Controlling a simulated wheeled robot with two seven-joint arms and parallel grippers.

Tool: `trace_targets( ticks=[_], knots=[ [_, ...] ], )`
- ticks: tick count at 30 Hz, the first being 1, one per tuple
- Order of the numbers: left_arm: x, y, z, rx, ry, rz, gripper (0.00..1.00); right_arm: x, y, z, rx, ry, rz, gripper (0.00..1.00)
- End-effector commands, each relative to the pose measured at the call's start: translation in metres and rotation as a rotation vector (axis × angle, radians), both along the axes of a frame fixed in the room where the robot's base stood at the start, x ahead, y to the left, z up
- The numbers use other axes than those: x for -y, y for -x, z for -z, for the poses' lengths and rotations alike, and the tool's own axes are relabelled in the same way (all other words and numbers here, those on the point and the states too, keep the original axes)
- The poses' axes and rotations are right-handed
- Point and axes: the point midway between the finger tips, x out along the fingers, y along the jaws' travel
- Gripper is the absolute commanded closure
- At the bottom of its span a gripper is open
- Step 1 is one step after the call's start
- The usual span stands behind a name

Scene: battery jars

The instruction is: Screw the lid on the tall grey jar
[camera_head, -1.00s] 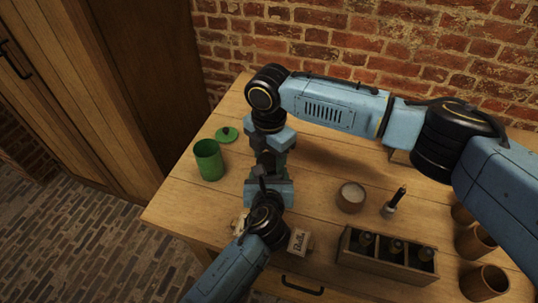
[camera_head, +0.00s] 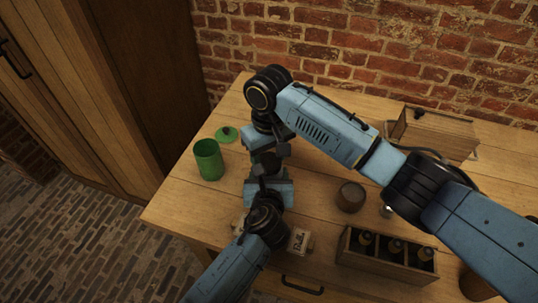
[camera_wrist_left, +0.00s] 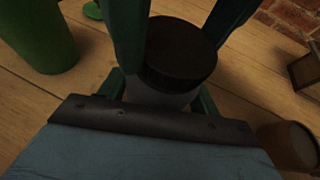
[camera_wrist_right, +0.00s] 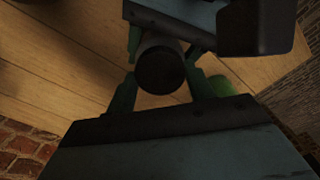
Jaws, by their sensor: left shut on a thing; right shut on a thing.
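The tall grey jar (camera_wrist_left: 160,96) stands in the left wrist view between the fingers of my left gripper (camera_wrist_left: 160,95), which is shut on its body. A dark round lid (camera_wrist_left: 180,58) sits on the jar's top; how fully it is seated cannot be told. My right gripper (camera_wrist_right: 160,88) is shut on the lid, its fingers at either side of the dark disc (camera_wrist_right: 161,72) in the right wrist view. In the head view, my right gripper (camera_head: 268,158) comes down above my left one, and together they hide most of the jar.
A green jar (camera_head: 209,160) stands left of my grippers, with its green lid (camera_head: 226,135) behind it. A brown pot (camera_head: 350,198), a divided wooden rack (camera_head: 385,268) with bottles and a wooden box (camera_head: 433,133) are to the right. A small lettered block (camera_head: 299,241) lies near the front edge.

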Motion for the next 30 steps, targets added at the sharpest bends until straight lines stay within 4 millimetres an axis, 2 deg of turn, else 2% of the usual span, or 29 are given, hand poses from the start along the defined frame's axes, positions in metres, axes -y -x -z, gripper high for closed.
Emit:
trace_targets(
  ticks=[2, 3, 9, 17, 20, 23, 30],
  knots=[
    [-0.001, 0.0, 0.0, -0.001, -0.002, -0.001, 1.0, -0.001, 0.001, 0.0, -0.001, 0.0, -0.005, 0.74],
    [-0.001, 0.0, 0.0, -0.001, -0.002, -0.001, 1.0, -0.001, 0.001, 0.0, -0.001, -0.001, -0.005, 0.44],
    [-0.001, 0.0, 0.0, -0.001, -0.001, -0.001, 1.0, -0.001, 0.0, 0.0, -0.001, -0.001, -0.007, 0.22],
    [-0.001, 0.0, 0.0, -0.001, -0.002, -0.001, 1.0, 0.0, 0.0, -0.001, 0.001, -0.001, -0.008, 0.22],
    [-0.001, 0.0, 0.0, -0.001, -0.002, -0.001, 1.0, -0.001, 0.0, -0.009, 0.002, -0.001, -0.008, 0.22],
    [-0.001, 0.0, 0.0, 0.0, -0.002, -0.001, 1.0, -0.001, 0.0, -0.024, 0.003, -0.003, -0.01, 0.22],
    [-0.001, 0.0, 0.0, 0.0, -0.001, -0.001, 1.0, -0.001, 0.0, -0.076, 0.004, -0.003, -0.009, 0.22]
  ],
)
